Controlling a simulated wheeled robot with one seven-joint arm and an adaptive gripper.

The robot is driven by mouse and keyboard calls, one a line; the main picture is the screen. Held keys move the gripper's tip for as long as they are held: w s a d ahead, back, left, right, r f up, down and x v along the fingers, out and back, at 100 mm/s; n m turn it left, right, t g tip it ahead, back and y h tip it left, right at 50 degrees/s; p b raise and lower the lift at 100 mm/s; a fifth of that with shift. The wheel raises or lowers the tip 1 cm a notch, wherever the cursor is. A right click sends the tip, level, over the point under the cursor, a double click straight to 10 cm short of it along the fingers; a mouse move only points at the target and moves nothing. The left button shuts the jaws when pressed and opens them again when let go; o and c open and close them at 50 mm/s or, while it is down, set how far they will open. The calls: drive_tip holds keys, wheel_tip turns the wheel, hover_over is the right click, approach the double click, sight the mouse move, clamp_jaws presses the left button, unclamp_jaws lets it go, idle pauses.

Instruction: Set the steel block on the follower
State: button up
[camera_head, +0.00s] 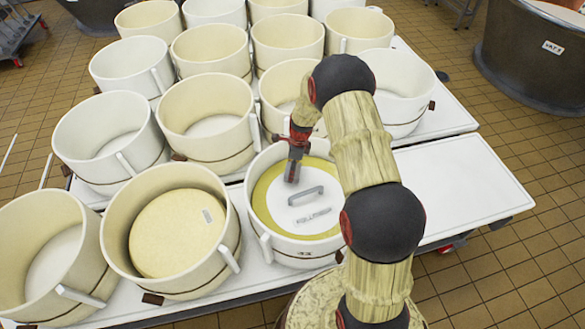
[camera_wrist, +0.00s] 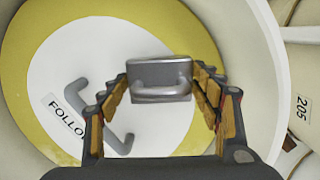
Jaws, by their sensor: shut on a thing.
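The follower (camera_head: 280,205) is a white disc with a grey bar handle and a printed label. It lies inside a white round mould, with a yellow ring showing around it. In the wrist view the follower (camera_wrist: 78,52) fills the left and middle. The steel block (camera_wrist: 158,72) is a grey piece with its own small handle, between my gripper's fingers (camera_wrist: 160,88). In the head view my gripper (camera_head: 297,148) points down over the back part of the follower, holding the block (camera_head: 291,172). I cannot tell whether block and follower touch.
The follower's mould (camera_head: 262,232) has raised walls around the gripper. A neighbouring mould (camera_head: 118,205) holds a pale yellow disc with a small tag. Several empty moulds stand behind and left on white tables. The table top (camera_head: 460,190) at right is clear. A dark vat (camera_head: 530,60) stands far right.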

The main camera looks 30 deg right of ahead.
drive_tip(key=shift+w+f+b, duration=0.15)
drive_tip(key=shift+f+b, duration=0.2)
drive_tip(key=shift+f, duration=0.3)
idle(0.8)
drive_tip(key=o, duration=2.1)
drive_tip(key=shift+c, duration=0.2)
drive_tip(key=shift+o, duration=0.5)
drive_tip(key=shift+s+f, duration=0.15)
drive_tip(key=shift+s, duration=0.1)
wheel_tip(320, 180, up, 12)
drive_tip(key=d, duration=0.1)
drive_tip(key=shift+s, duration=0.3)
drive_tip(key=shift+d, duration=0.1)
